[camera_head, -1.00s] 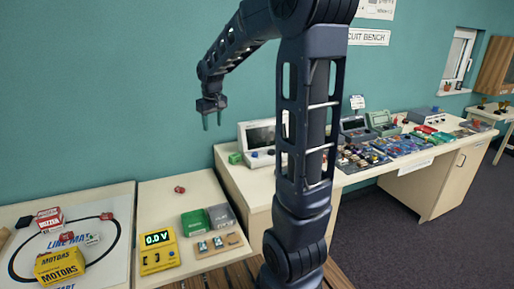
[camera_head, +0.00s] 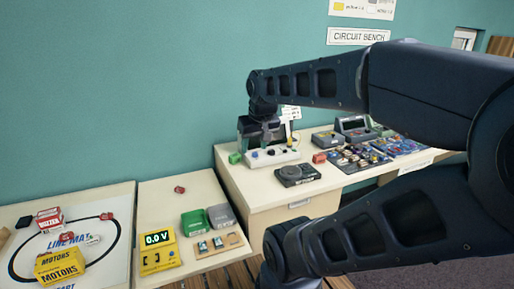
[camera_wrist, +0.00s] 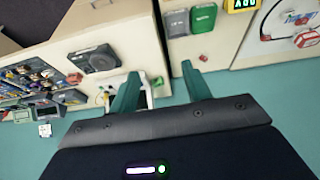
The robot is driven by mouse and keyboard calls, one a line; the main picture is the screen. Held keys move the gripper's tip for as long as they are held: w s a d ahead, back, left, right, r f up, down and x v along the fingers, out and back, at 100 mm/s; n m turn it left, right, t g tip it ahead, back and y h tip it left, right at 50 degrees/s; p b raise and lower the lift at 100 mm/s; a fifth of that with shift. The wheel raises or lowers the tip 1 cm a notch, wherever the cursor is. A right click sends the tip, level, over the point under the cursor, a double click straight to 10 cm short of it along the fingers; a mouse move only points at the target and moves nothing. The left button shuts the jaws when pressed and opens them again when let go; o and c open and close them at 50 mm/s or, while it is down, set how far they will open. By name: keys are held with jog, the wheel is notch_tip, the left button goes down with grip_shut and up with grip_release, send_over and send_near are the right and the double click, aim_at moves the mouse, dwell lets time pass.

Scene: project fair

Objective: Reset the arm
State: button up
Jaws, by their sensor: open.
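My gripper (camera_wrist: 160,88) is open and empty in the wrist view, its two teal fingers well apart. In the head view my gripper (camera_head: 264,128) hangs at the end of my arm, in front of the teal wall and over the left end of the circuit bench. Its fingers are hard to make out there against the equipment behind. My dark arm is folded across the right side of the head view and hides part of the bench. No object is between the fingers.
At left, a table holds a yellow meter (camera_head: 160,250), a green box (camera_head: 194,222) and a grey box (camera_head: 221,216). A yellow motors box (camera_head: 60,264) sits on a line mat.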

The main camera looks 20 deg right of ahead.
jog(key=shift+s+d+f, duration=0.1)
jog(key=shift+s+f, duration=0.15)
jog(key=shift+s, duration=0.4)
jog(key=shift+o, duration=0.5)
